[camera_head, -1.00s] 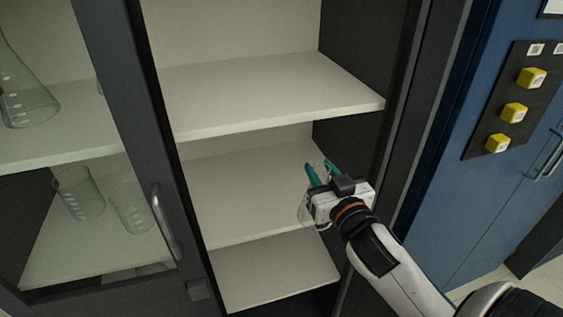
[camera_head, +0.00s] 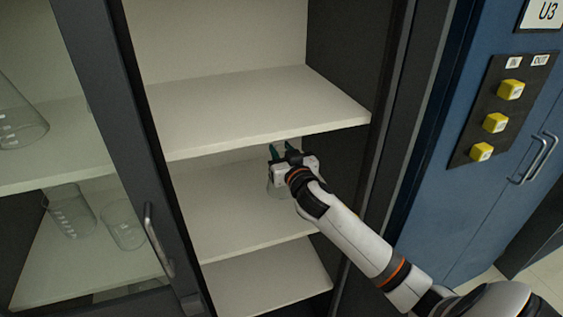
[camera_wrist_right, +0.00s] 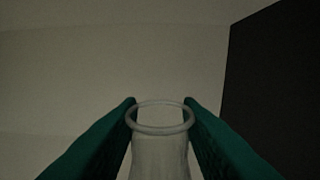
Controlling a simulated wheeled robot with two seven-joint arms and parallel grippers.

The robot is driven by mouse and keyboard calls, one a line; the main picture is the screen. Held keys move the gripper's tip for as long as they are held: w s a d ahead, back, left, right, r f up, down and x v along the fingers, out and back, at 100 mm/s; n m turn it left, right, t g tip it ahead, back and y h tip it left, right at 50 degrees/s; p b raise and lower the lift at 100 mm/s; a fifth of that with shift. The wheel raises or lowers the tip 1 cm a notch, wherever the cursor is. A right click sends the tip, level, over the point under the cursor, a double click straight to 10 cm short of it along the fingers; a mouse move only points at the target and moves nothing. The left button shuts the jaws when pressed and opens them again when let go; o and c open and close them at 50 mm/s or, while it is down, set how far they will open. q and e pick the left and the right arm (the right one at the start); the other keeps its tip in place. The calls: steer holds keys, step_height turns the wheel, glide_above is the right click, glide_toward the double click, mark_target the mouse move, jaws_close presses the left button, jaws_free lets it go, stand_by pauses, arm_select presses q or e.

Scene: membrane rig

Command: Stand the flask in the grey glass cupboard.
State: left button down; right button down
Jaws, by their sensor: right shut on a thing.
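The grey glass cupboard has its right half open, with pale shelves (camera_head: 255,108) inside. My right gripper (camera_head: 273,151) is inside the opening, just below the upper shelf and above the middle shelf (camera_head: 215,205). It is shut on the clear glass flask. In the right wrist view the flask (camera_wrist_right: 160,155) shows its round rim and neck between the green fingers of the gripper (camera_wrist_right: 160,125). In the head view the flask is mostly hidden behind the gripper, and I cannot tell whether its base touches the shelf. My left gripper is not in view.
A glass door with a handle (camera_head: 158,240) covers the cupboard's left half. Behind it stand a flask (camera_head: 18,122) and two beakers (camera_head: 70,212). A blue cabinet with yellow buttons (camera_head: 495,123) is to the right. The middle shelf is clear left of my gripper.

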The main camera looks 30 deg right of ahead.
step_height(320, 180, down, 3)
steer(key=shift+f, duration=0.2)
steer(key=shift+w+f, duration=0.2)
steer(key=shift+f, duration=0.15)
steer(key=shift+f, duration=0.1)
steer(key=shift+f, duration=0.15)
steer(key=c, duration=1)
jaws_free()
